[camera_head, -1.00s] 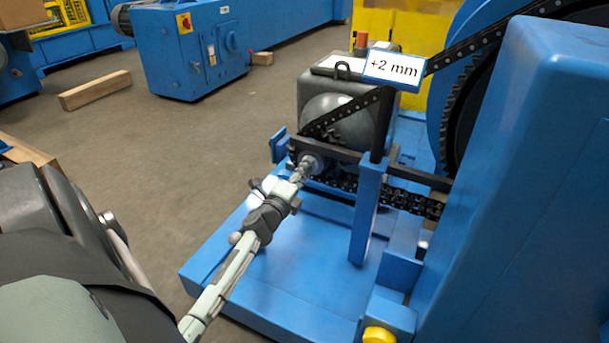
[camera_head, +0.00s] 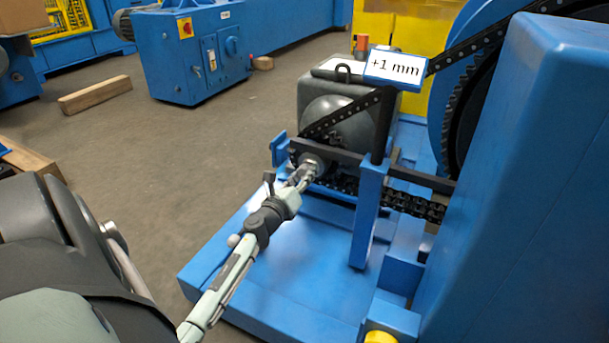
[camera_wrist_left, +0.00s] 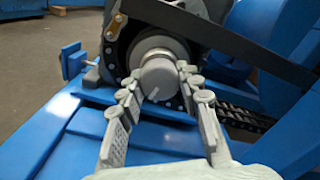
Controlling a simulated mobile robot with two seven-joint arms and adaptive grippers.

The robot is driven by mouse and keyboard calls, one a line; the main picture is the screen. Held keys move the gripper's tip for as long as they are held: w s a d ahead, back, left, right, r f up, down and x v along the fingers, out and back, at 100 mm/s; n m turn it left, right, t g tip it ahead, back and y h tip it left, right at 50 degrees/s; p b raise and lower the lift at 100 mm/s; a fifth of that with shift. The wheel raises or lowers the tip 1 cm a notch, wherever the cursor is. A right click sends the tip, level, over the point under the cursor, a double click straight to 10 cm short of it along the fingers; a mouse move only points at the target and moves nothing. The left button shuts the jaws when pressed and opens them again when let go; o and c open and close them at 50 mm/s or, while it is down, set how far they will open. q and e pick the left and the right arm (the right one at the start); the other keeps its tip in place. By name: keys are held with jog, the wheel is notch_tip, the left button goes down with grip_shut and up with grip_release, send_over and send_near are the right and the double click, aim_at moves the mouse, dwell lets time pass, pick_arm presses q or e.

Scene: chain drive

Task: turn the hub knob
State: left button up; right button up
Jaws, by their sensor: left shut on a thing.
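The hub knob (camera_wrist_left: 160,79) is a grey round cap at the centre of the small sprocket, with a small light mark near its lower edge. My left gripper (camera_wrist_left: 163,88) is shut on it, one finger on each side, in the left wrist view. In the head view my left gripper (camera_head: 304,173) reaches in from the lower left to the hub, and its fingers hide most of the knob. A black chain (camera_head: 405,202) runs from the sprocket to the large wheel. A sign (camera_head: 396,68) above it reads "+1 mm". My right gripper is not in view.
A black bar (camera_head: 345,154) passes close beside the hub. A blue post (camera_head: 367,215) stands right of my gripper on the blue base (camera_head: 300,275). A large blue housing (camera_head: 530,170) fills the right side. The floor at the left is mostly clear.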

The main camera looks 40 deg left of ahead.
pick_arm(q)
jog(key=shift+m, duration=0.5)
jog(key=o, duration=1.2)
jog(key=shift+s, duration=0.15)
jog(key=v, duration=0.7)
jog(key=shift+s, duration=0.1)
